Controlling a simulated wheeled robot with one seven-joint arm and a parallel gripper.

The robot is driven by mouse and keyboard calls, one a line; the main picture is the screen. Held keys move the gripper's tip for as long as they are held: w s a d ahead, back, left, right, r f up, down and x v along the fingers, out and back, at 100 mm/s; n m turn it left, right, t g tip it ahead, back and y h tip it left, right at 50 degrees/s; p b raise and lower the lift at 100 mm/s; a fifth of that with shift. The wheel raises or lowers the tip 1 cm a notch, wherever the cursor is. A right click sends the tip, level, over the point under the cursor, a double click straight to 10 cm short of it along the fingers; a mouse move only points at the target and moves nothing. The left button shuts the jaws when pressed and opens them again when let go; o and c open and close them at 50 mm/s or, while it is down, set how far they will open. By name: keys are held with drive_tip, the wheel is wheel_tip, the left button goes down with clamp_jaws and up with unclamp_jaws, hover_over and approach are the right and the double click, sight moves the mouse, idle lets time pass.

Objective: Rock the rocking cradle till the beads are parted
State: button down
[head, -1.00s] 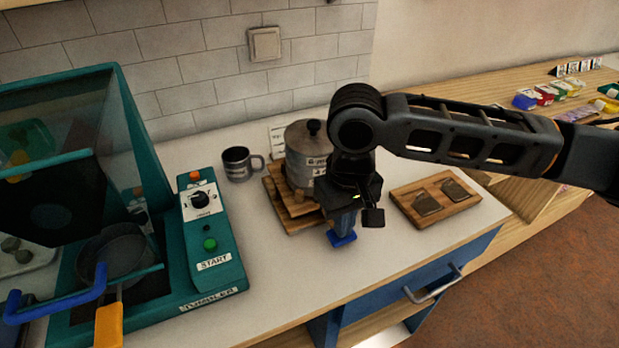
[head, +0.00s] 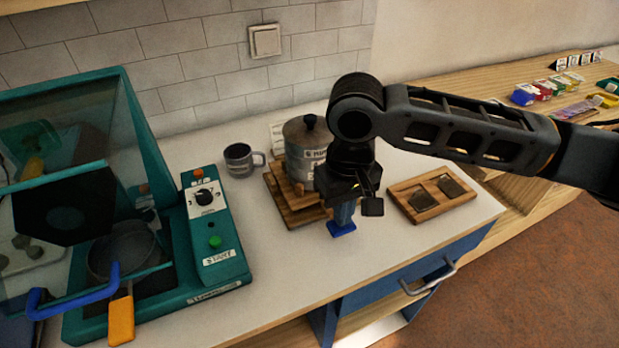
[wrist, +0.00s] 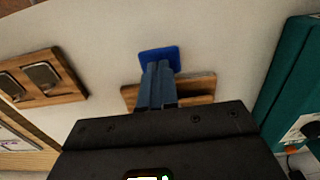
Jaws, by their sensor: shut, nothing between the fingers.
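The rocking cradle (head: 287,213) is a wooden frame on the counter, with a lidded grey metal pot (head: 299,165) on it. A label shows on the pot's side; the beads are not visible. A flat blue pad (head: 341,229) lies at the cradle's right front. My gripper (head: 343,215) points down at the pad, its two blue-grey fingers together and empty. In the wrist view the pad (wrist: 158,58) shows just beyond the fingertips (wrist: 158,75), with cradle wood (wrist: 200,85) behind. The fingertips look to touch the pad, though I cannot be sure.
A grey mug (head: 240,160) is behind the cradle. A wooden board (head: 443,211) with two dark plates lies right of my gripper. The counter in front is clear.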

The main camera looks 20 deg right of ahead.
drive_tip(key=shift+f+b, duration=0.6)
drive_tip(key=shift+f, duration=0.95)
drive_tip(key=shift+r+p, duration=2.05)
drive_tip(key=shift+r, duration=0.1)
drive_tip(key=shift+f, duration=0.15)
drive_tip(key=shift+f+b, duration=1.25)
drive_tip(key=shift+f, duration=0.9)
drive_tip(key=shift+r+p, duration=1.4)
drive_tip(key=shift+r, duration=0.9)
